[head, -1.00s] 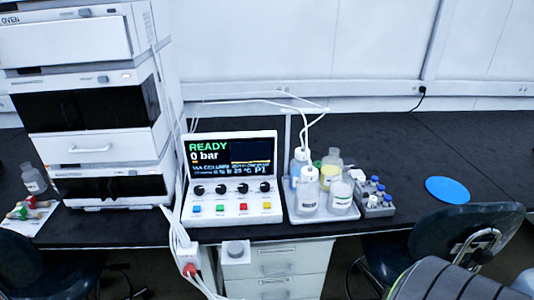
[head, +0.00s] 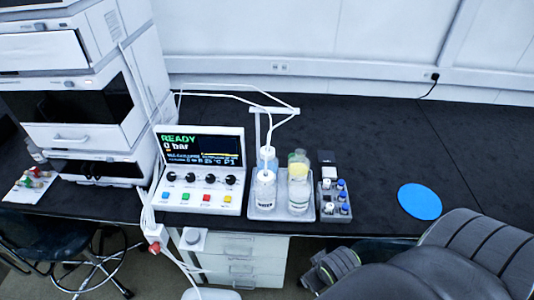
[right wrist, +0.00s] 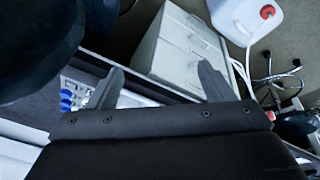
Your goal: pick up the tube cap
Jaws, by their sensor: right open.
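No loose tube cap can be made out for certain. The small vials in the grey rack (head: 326,211) carry blue and white caps, and blue caps also show at the left of the right wrist view (right wrist: 67,100). My right gripper (right wrist: 162,67) is open and empty, its two fingers wide apart with the white drawer cabinet (right wrist: 185,50) beyond them. In the head view my right arm comes in at the lower right, in front of the bench. My left gripper is not in view.
Bottles stand on a white tray (head: 270,213) left of the rack, with tubing above. The control box (head: 200,172) and the stacked instruments (head: 85,90) stand farther left. A blue disc (head: 419,201) lies on the black bench (head: 460,150), which is clear around it.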

